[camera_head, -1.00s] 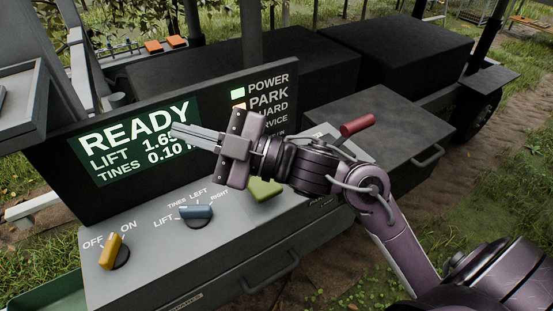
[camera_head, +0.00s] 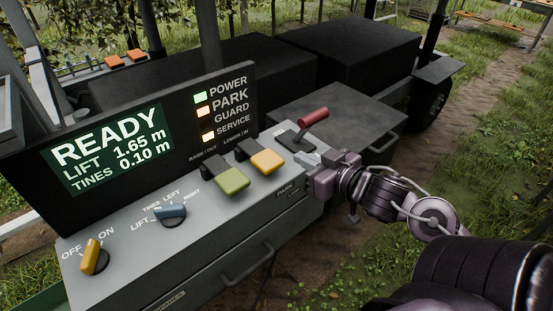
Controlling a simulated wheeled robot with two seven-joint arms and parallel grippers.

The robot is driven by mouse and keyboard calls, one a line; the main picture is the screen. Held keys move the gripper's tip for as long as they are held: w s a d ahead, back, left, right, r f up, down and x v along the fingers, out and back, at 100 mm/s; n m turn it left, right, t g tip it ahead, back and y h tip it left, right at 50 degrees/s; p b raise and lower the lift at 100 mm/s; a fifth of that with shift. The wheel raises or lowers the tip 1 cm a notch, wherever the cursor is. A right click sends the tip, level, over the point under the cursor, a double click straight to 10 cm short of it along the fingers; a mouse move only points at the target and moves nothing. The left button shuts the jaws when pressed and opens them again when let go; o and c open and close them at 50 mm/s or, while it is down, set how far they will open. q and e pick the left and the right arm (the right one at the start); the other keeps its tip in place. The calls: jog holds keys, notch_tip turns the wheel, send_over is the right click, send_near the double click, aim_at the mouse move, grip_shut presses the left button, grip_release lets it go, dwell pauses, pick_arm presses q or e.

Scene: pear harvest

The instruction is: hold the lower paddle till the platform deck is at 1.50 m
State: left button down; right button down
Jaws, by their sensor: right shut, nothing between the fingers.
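The yellow paddle (camera_head: 267,161), under the LOWER / IN label, sits on the sloping console top, right of the green paddle (camera_head: 232,181) under RAISE / OUT. My right gripper (camera_head: 301,158) is shut and empty. Its fingertips point left, just right of the yellow paddle; I see a small gap, and no pressing shows. The display (camera_head: 108,150) reads READY, LIFT 1.65 m, TINES 0.10 m. The blue selector knob (camera_head: 170,213) lies toward LIFT. The platform deck cannot be made out for certain. My left gripper is not in view.
A red-handled lever (camera_head: 313,116) stands on the console just behind my right gripper. The yellow OFF/ON knob (camera_head: 90,256) is at the console's near left. Green and amber lamps (camera_head: 204,112) glow beside the display. Dark boxes (camera_head: 352,50) stand behind.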

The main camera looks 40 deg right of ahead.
jog(key=p, duration=0.1)
send_over(276, 165)
notch_tip(276, 165, down, 2)
notch_tip(276, 165, down, 3)
jog(key=shift+w+f+p, duration=0.1)
jog(key=shift+f+p, duration=0.1)
jog(key=shift+p, duration=0.25)
jog(key=shift+f, duration=0.55)
